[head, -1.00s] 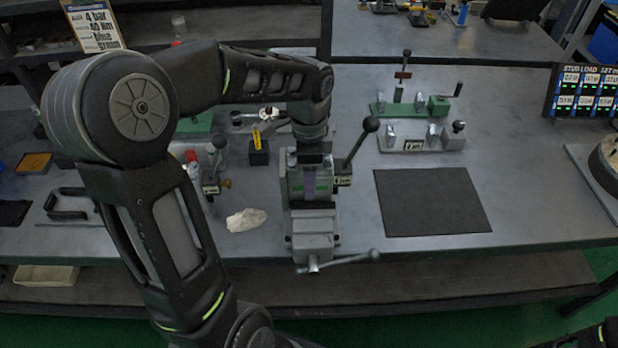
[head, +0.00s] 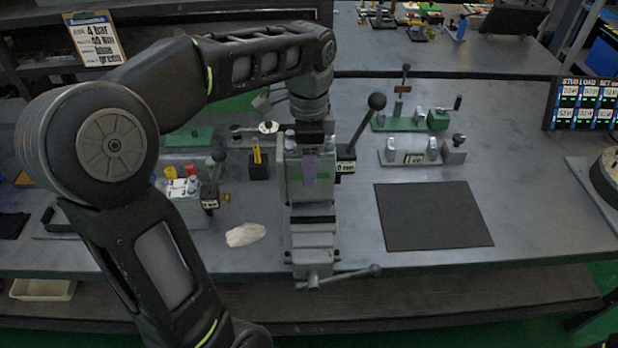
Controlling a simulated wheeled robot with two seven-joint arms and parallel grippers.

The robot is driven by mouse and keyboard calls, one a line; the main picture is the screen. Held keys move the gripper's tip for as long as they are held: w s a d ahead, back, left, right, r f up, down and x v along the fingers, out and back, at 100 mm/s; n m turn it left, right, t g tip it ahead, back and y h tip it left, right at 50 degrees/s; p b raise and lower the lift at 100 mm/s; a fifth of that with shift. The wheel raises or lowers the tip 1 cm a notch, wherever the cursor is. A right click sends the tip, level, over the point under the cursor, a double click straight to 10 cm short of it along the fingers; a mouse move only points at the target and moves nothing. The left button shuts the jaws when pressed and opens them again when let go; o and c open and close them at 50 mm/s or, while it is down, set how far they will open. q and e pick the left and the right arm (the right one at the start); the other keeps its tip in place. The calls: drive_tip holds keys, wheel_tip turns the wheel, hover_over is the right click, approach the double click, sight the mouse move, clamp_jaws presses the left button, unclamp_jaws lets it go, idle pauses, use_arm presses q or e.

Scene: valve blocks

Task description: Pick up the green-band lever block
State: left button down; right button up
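The grey lever block (head: 291,182) is in my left gripper, directly above the vise (head: 312,241). Its lever slants up to the right to a black ball knob (head: 377,101), and a small label sits at its right side. The block's underside is close over the vise jaws, whose dark gap now shows.
Another lever block (head: 185,188) stands left of the vise, near a pale rag (head: 246,235). A dark mat (head: 433,216) lies empty to the right. Green and grey fixtures (head: 410,120) stand behind it. The vise handle (head: 350,274) sticks out at the front edge.

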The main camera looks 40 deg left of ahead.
use_arm(q)
drive_tip(key=shift+r, duration=1.1)
